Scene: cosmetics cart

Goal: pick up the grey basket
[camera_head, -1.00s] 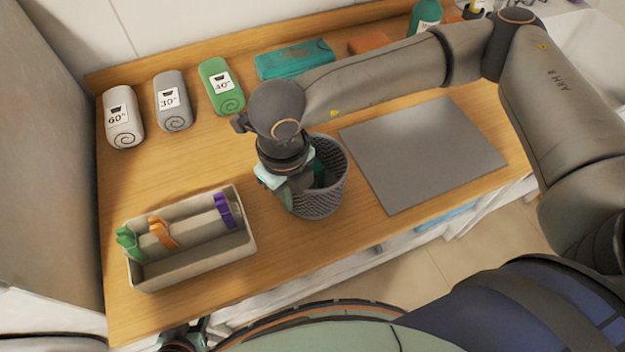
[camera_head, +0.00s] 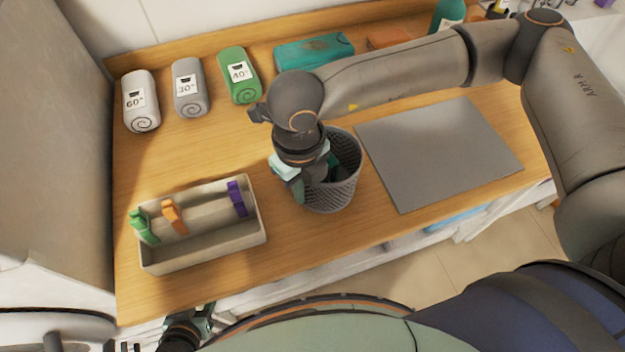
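The grey basket (camera_head: 343,189) is a round woven container standing on the wooden counter, left of a flat grey mat. My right gripper (camera_head: 304,190) points down at the basket's left side, overlapping its rim. The wrist covers part of the rim, and I cannot tell whether the fingers are closed on it. Something dark green shows inside the basket. My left gripper (camera_head: 200,322) is low at the bottom edge of the view, in front of the counter and away from the basket; its fingers are too small and partly hidden to read.
A beige tray (camera_head: 205,258) with green, orange and purple clips stands left of the basket. Rolled towels in white, grey (camera_head: 190,88) and green (camera_head: 239,76) lie behind. A teal folded cloth (camera_head: 314,53) is at the back. The grey mat (camera_head: 438,152) is bare.

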